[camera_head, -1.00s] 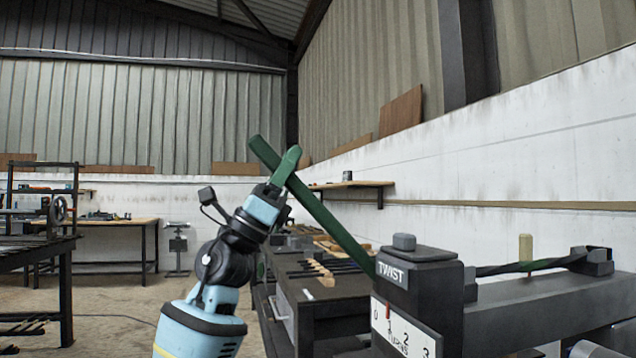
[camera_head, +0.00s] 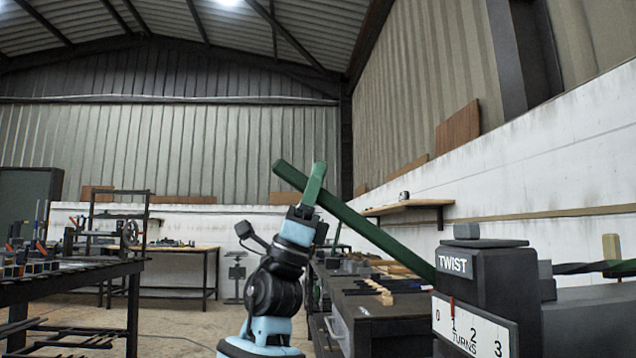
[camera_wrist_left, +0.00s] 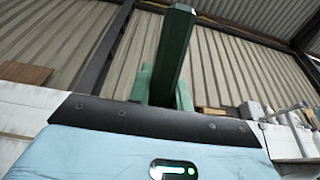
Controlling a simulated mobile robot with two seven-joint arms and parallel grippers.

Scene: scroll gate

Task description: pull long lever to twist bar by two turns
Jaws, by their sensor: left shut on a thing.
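The long green lever (camera_head: 375,235) slopes from its free end at upper left down to the dark twist machine (camera_head: 490,290) at right. My left gripper (camera_head: 313,188) has green fingers and is shut on the lever near its free end. In the left wrist view the lever (camera_wrist_left: 174,50) rises from between the fingers. The twisted bar (camera_head: 585,267) runs right from the machine, and its far end is cut off by the picture edge. On the turns scale (camera_head: 475,328) the red pointer (camera_head: 453,307) stands at about 1. My right gripper is out of view.
A dark workbench (camera_head: 375,310) with wooden pieces and tools stands behind the machine. A rack table (camera_head: 75,280) stands at the left. A wall shelf (camera_head: 410,207) is behind the lever. Floor is clear between the tables.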

